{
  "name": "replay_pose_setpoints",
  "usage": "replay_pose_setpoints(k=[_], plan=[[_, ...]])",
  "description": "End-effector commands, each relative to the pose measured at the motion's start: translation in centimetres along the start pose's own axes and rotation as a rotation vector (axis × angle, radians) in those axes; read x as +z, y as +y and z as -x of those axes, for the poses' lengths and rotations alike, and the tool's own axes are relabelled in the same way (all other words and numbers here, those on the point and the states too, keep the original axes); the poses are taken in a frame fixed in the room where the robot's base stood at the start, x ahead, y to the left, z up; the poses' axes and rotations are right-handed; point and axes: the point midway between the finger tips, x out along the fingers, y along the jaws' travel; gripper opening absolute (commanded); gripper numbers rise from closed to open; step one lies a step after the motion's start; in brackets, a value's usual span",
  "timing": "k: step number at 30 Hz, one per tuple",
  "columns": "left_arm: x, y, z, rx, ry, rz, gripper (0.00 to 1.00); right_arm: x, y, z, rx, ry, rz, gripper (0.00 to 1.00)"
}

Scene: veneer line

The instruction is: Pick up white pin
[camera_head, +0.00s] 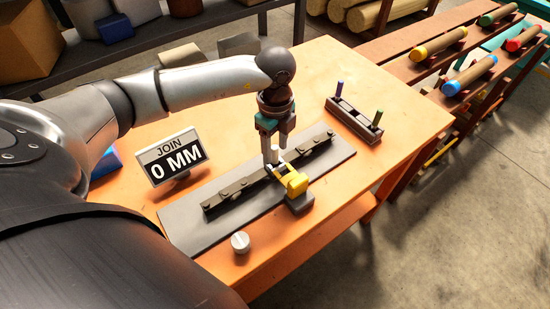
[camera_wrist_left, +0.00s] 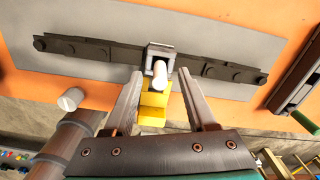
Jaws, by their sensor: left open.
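My left gripper (camera_head: 273,158) is open and points down over the middle of the dark jointed bar (camera_head: 232,188). In the left wrist view its two fingers (camera_wrist_left: 165,98) stand apart, on either side of a yellow clamp (camera_wrist_left: 152,108). A white rounded pin (camera_wrist_left: 160,74) stands upright in the clamp's grey bracket, between and just beyond the fingertips. I see no finger touching it. In the head view the fingers partly hide it. A short, pale, slotted cylinder (camera_head: 240,242) stands apart on the table near the front edge. My right gripper is not in view.
The bar lies on a grey plate (camera_head: 190,222) on the orange table (camera_head: 408,112). A "0 MM" sign (camera_head: 172,158) stands left of it. A dark holder (camera_head: 352,120) with purple and green pegs stands at the right. A rack (camera_head: 405,48) with colour-ended rolls is beyond.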

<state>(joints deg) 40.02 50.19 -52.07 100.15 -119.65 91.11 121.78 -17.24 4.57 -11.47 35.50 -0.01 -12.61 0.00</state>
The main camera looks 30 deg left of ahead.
Motion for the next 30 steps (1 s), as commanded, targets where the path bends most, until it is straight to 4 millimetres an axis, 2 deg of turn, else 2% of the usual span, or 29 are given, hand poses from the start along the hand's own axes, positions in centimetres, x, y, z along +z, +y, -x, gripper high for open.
replay_pose_setpoints(k=[3, 6, 14, 27, 29, 30], plan=[[0.0, 0.1, -1.9, 0.003, 0.000, 0.001, 0.57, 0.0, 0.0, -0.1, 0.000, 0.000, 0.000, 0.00], [0.0, 0.0, -2.7, 0.001, 0.000, 0.001, 0.57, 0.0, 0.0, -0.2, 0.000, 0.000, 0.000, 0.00], [0.0, 0.0, -2.8, -0.001, 0.000, 0.000, 0.56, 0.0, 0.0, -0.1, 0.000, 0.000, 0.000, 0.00], [0.0, 0.0, -2.8, -0.001, 0.000, 0.000, 0.06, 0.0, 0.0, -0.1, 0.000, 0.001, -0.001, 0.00], [0.0, 0.0, -2.8, -0.001, 0.000, 0.000, 0.00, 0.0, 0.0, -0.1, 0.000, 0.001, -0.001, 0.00], [0.0, 0.0, -2.8, -0.001, 0.000, 0.000, 0.00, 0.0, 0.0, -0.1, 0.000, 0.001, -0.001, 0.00]])
